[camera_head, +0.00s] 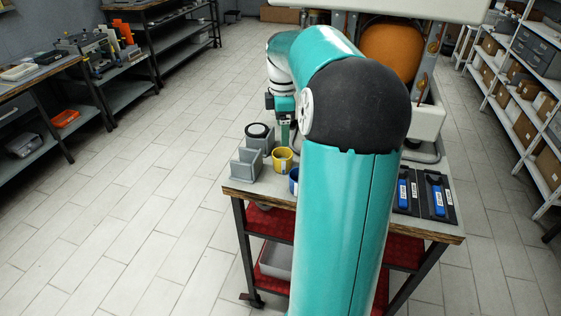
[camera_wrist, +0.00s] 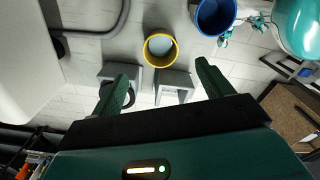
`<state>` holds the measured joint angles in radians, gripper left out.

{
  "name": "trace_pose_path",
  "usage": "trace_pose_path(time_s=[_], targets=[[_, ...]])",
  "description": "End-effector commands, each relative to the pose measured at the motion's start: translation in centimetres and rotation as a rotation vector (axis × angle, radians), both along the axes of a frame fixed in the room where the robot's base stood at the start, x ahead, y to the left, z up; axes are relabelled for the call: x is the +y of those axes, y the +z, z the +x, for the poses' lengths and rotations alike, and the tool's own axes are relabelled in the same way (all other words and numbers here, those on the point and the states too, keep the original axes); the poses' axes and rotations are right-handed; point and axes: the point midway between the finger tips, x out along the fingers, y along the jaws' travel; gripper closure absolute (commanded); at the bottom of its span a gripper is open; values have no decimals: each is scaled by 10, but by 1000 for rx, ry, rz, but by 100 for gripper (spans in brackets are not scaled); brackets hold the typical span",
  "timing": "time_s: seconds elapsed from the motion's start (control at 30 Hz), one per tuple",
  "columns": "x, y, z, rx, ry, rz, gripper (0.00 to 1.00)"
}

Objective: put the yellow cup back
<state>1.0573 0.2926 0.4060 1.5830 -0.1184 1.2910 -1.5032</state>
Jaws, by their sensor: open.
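The yellow cup (camera_head: 283,159) stands upright on the cart top, right of two grey holders. In the wrist view the yellow cup (camera_wrist: 147,50) shows its open mouth, beyond the fingertips and between their lines. My gripper (camera_wrist: 164,71) is open with nothing between its fingers. In the head view my gripper (camera_head: 284,128) is partly hidden by my arm, above and behind the cup. The front grey holder (camera_head: 245,165) looks empty. The rear grey holder (camera_head: 266,145) has a round black-rimmed thing in it. A blue cup (camera_wrist: 215,17) is beside the yellow one.
My arm hides much of the cart top (camera_head: 440,232). Two black trays with blue items (camera_head: 438,200) lie at its right. A large white machine with an orange round part (camera_head: 392,48) stands behind the cart. Tiled floor (camera_head: 130,200) at left is clear.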

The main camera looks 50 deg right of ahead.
Motion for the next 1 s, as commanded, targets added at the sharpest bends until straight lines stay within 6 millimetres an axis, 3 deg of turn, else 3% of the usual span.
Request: trace_pose_path(time_s=[0.2, 0.47, 0.7, 1.0], targets=[[0, -44, -1, 2, -1, 3, 21], [1, -67, -1, 2, -2, 1, 21], [1, -102, -1, 2, -3, 3, 21], [1, -114, 0, -1, -2, -1, 21]])
